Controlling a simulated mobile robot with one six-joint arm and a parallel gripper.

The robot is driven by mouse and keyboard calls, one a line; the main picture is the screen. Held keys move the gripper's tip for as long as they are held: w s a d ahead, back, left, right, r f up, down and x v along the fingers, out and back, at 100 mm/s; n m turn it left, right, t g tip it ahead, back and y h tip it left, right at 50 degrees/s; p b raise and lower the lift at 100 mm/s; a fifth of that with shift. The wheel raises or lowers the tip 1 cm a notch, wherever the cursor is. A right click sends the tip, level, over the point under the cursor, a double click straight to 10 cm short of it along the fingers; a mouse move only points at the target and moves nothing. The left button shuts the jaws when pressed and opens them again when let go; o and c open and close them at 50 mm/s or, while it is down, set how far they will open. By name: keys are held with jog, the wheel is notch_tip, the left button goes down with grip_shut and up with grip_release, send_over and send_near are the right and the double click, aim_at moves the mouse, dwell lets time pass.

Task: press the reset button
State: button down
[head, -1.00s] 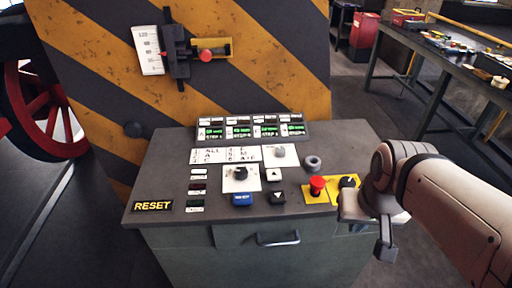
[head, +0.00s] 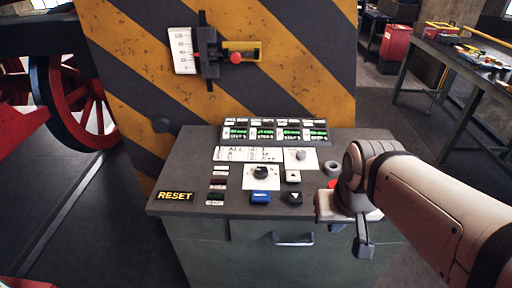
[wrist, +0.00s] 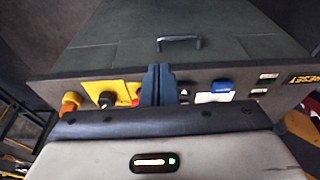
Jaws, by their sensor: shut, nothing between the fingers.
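A blue button (head: 260,197) sits on the sloped top of the grey console (head: 190,155), near its front edge. In the wrist view the blue button (wrist: 215,92) is to the right of my fingers. A black and yellow RESET plate (head: 175,196) is at the console's front left corner. My gripper (head: 364,248) points down by the console's front right and is to the right of the blue button. In the wrist view my gripper (wrist: 158,84) has its dark fingers together, with nothing held. Its distance above the console cannot be told.
Around the blue button are a black knob (head: 261,172), two arrow buttons, small labelled lamps and a row of green displays (head: 275,132). A drawer handle (head: 293,239) juts from the front.

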jog(key=shift+a, duration=0.15)
jog(key=w+v, duration=0.1)
jog(key=v, duration=0.2)
send_over(261, 195)
jog(key=s, duration=0.4)
jog(key=shift+w+r+t, duration=0.1)
jog(key=shift+w+t, duration=0.05)
jog(key=shift+t, duration=0.15)
jog(key=x, duration=0.8)
jog(key=s+x, duration=0.1)
jog(key=x, duration=0.3)
jog(key=shift+w+f, duration=0.15)
jog(key=shift+f, duration=0.95)
